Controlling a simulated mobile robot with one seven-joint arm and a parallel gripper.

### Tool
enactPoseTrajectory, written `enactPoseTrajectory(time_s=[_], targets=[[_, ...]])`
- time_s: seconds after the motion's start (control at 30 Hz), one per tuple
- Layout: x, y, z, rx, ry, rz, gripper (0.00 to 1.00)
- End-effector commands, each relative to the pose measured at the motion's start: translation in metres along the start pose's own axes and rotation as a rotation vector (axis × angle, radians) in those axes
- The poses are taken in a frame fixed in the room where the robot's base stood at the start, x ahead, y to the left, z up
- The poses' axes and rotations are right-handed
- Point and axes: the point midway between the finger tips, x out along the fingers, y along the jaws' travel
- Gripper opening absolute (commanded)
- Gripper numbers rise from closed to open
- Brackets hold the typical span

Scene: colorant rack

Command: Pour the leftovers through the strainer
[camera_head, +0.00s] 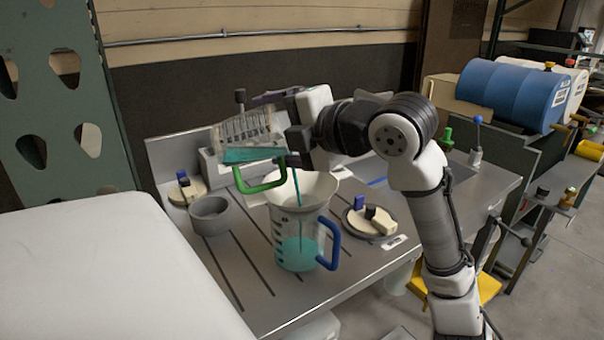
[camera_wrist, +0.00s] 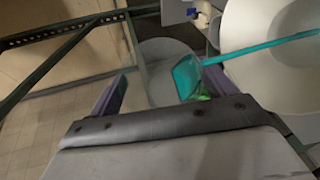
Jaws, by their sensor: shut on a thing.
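My gripper (camera_head: 291,157) is shut on a clear cup with a green handle (camera_head: 262,187) and teal liquid (camera_head: 250,155) in it. The cup is tipped on its side, high over the bench. A thin teal stream (camera_head: 297,183) runs from it into the wide pale strainer (camera_head: 325,187). The strainer sits on top of a clear jug (camera_head: 287,228) with a blue handle (camera_head: 329,244). Teal liquid shows in the lower part of the jug. In the wrist view the cup (camera_wrist: 160,60) lies between the fingers, and the stream crosses the strainer (camera_wrist: 245,92).
A grey bowl (camera_head: 209,217) stands left of the jug. A round dish with small blocks (camera_head: 370,222) stands close on its right, another (camera_head: 186,190) at back left. A rack (camera_head: 240,135) stands behind. A large white surface (camera_head: 110,270) fills the front left.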

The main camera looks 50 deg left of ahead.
Motion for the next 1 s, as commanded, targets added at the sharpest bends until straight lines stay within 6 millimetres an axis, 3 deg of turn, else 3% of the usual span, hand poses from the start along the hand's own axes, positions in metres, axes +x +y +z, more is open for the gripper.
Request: enactPoseTrajectory(time_s=[1.0], targets=[[-0.005,-0.0081,0.0063,0.047,0.008,0.048,0.57]])
